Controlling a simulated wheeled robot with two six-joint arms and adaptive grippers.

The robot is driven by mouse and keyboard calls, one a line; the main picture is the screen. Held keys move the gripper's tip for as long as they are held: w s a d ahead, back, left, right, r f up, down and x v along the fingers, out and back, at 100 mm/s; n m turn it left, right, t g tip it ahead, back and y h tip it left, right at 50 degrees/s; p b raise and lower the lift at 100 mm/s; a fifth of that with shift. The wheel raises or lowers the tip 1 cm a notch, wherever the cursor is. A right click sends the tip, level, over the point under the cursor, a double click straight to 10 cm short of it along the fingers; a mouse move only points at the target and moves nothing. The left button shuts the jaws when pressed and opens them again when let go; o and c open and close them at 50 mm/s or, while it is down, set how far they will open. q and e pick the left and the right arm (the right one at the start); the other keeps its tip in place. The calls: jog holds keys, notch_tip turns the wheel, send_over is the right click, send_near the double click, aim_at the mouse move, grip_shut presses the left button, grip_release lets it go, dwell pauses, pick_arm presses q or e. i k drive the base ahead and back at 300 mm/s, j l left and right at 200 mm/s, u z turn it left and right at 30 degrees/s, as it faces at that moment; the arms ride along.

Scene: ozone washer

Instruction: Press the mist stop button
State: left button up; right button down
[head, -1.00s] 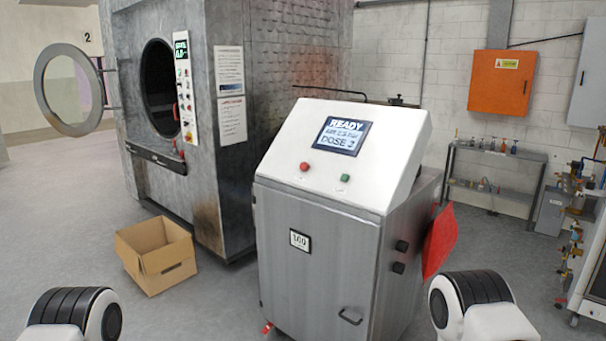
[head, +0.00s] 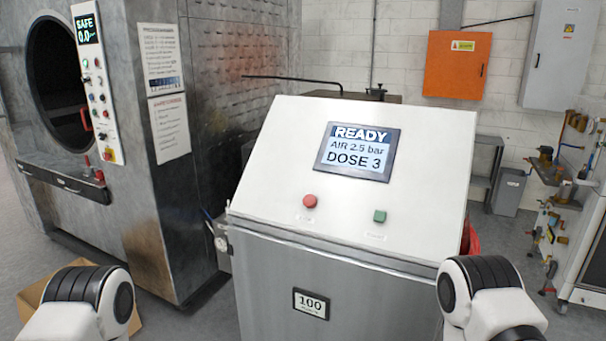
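The grey cabinet (head: 270,270) with a white sloped panel (head: 262,165) stands straight ahead. The small labels under both are too small to read. Above them a screen (head: 356,151) reads "READY", "AIR 2.5 bar", "DOSE 3". Parts of my two arms show at the lower left and lower right, apart from the panel. Neither gripper is in view.
A large metal washer (head: 215,90) with an open round door hole and a control strip (head: 93,85) stands at the left. A cardboard box (head: 35,298) lies on the floor beside my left arm. An orange wall box (head: 457,65) and pipework (head: 560,170) are at the back right.

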aim_at(309, 201)
jog(key=i+j+z, duration=0.1)
jog(key=i+j, duration=0.15)
jog(key=i+j+z, duration=0.1)
jog(key=i+j, duration=0.15)
jog(key=j, duration=0.25)
jog(key=i+j+z, duration=0.1)
jog(key=i+j, duration=0.15)
jog(key=j, duration=0.15)
jog(key=i+j+z, duration=0.1)
jog(key=i+j, duration=0.15)
jog(key=j, duration=0.15)
